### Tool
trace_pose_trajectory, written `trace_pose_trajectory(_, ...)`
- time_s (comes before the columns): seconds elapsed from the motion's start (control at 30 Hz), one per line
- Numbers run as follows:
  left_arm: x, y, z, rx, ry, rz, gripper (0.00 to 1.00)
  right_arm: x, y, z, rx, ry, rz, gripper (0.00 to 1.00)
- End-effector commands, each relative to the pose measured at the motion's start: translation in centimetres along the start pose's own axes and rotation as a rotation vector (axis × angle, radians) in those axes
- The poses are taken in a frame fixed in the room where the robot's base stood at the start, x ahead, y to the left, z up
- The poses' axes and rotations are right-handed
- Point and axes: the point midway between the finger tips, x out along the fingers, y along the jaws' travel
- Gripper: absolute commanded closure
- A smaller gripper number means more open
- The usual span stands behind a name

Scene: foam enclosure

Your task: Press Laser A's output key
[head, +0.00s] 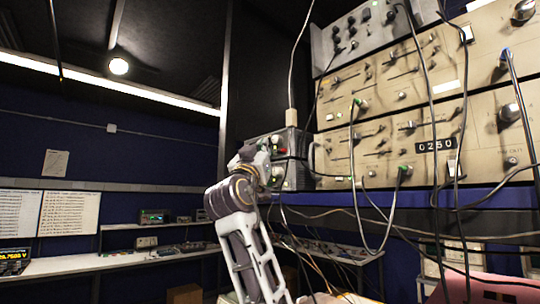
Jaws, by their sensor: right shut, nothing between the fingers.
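Two small grey instrument boxes are stacked left of the beige panels in the head view: an upper box (292,143) and a lower box (298,176). Their fronts carry small knobs and green and red spots. I cannot read any label, so I cannot tell which is Laser A or which control is its output key. My right gripper (264,160) is shut and empty, raised in front of the left part of these boxes. It hides part of their fronts; I cannot tell if it touches them. My left gripper is not in view.
Beige rack panels (388,147) with knobs and a "0250" label fill the right. A grey unit (362,35) sits on top. Several loose cables hang across the panels and below the boxes. A white bench (100,262) runs along the left wall.

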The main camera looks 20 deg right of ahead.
Motion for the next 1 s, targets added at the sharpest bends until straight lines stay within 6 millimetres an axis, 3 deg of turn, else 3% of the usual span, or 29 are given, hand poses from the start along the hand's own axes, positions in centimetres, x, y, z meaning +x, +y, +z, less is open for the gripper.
trace_pose_trajectory(1.0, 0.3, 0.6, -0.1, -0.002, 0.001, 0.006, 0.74, -1.0, -0.7, -0.7, -0.001, 0.000, 0.000, 1.00)
